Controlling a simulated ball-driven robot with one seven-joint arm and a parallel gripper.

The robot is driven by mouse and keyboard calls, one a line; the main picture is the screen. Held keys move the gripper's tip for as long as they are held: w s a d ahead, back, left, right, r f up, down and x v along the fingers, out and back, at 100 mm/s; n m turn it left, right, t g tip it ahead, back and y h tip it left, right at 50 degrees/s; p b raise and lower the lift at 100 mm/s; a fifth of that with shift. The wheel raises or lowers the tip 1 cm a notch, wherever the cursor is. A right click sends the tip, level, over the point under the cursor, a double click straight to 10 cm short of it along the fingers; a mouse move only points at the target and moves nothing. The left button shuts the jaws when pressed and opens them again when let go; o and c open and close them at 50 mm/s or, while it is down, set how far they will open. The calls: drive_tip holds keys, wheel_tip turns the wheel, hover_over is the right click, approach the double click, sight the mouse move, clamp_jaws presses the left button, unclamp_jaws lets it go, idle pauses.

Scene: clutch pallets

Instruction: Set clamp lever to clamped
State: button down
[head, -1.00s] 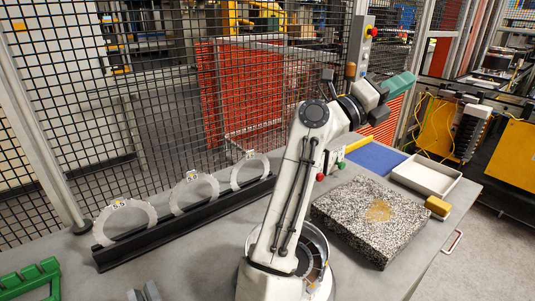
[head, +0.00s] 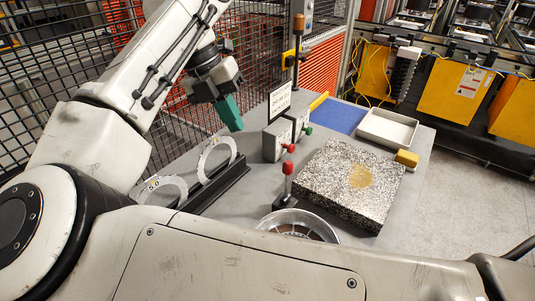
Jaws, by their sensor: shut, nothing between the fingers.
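An upright lever with a red grip (head: 287,175) stands on a dark base on the grey table, just behind a round silver dish-like part (head: 297,222). I take it for the clamp lever; no label on it is readable. My gripper (head: 230,116), with teal fingers, is shut and empty. It points down, up and to the left of the lever in the picture, clearly apart from it. My own white arm and body cover the near part of the table and part of the silver dish.
Grey boxes (head: 277,141) with a red knob and a green knob stand behind the lever. A speckled stone slab (head: 325,190) lies to its right, with a yellow block (head: 407,159) beyond. A white tray (head: 387,133) and a black rack (head: 218,188) holding rings flank the table.

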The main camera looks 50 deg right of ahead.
drive_tip(key=shift+f, duration=0.1)
drive_tip(key=p, duration=0.3)
approach(287, 183)
wheel_tip(287, 183, down, 2)
drive_tip(key=w, duration=0.2)
drive_tip(key=shift+s+d+f+p, duration=0.15)
drive_tip(key=shift+s+p, duration=0.05)
drive_tip(key=shift+s, duration=0.25)
drive_tip(key=shift+s+d+f+p, duration=0.15)
drive_tip(key=shift+s+f, duration=0.05)
drive_tip(key=shift+s, duration=0.25)
drive_tip(key=shift+f+b, duration=0.15)
drive_tip(key=shift+b, duration=0.5)
